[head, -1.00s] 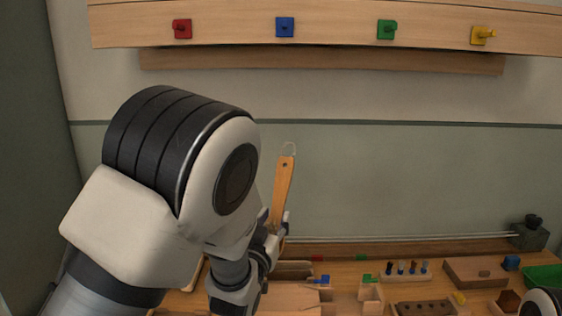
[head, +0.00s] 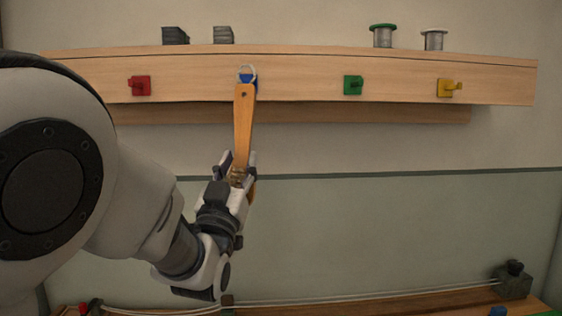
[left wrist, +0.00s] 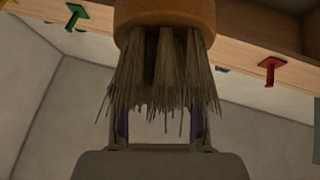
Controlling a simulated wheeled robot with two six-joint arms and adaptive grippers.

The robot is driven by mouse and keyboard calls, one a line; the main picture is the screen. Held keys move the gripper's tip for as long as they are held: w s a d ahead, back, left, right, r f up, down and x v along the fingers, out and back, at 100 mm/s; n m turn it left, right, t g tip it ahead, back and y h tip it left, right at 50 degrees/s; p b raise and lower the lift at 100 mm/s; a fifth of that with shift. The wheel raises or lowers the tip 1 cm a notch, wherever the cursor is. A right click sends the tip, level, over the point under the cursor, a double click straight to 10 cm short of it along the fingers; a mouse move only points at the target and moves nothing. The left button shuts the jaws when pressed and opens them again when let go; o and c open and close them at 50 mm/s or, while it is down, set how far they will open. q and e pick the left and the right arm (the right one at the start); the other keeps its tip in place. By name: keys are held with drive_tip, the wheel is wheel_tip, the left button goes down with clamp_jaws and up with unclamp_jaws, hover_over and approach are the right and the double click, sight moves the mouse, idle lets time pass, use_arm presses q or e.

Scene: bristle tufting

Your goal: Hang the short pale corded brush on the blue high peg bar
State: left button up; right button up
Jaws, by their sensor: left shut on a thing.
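The brush (head: 243,127) has an orange-brown wooden handle and stands nearly upright in my left gripper (head: 238,172), which is shut on it. My right gripper is not in view.
The bar also carries a red peg (head: 140,86), a green peg (head: 353,85) and a yellow peg (head: 448,88). Dark blocks (head: 175,35) and spools (head: 383,35) stand on top. The wall below the bar is clear. A bench (head: 380,302) runs along the bottom.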

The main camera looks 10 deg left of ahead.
use_arm(q)
drive_tip(key=shift+w+a+f+p, duration=0.1)
drive_tip(key=shift+w+a+p, duration=0.3)
drive_tip(key=shift+w, duration=0.7)
drive_tip(key=shift+w+a+f+p, duration=0.1)
drive_tip(key=shift+w+a+p, duration=0.15)
drive_tip(key=shift+w+p, duration=0.6)
drive_tip(key=shift+w+a+f+p, duration=0.15)
drive_tip(key=shift+w+a, duration=0.2)
drive_tip(key=shift+w, duration=1)
drive_tip(key=shift+w+f+b, duration=0.25)
drive_tip(key=shift+b, duration=0.1)
drive_tip(key=shift+w+a+f, duration=0.1)
drive_tip(key=shift+w+a, duration=0.05)
drive_tip(key=shift+w, duration=0.2)
drive_tip(key=shift+s, duration=0.1)
drive_tip(key=o, duration=1.3)
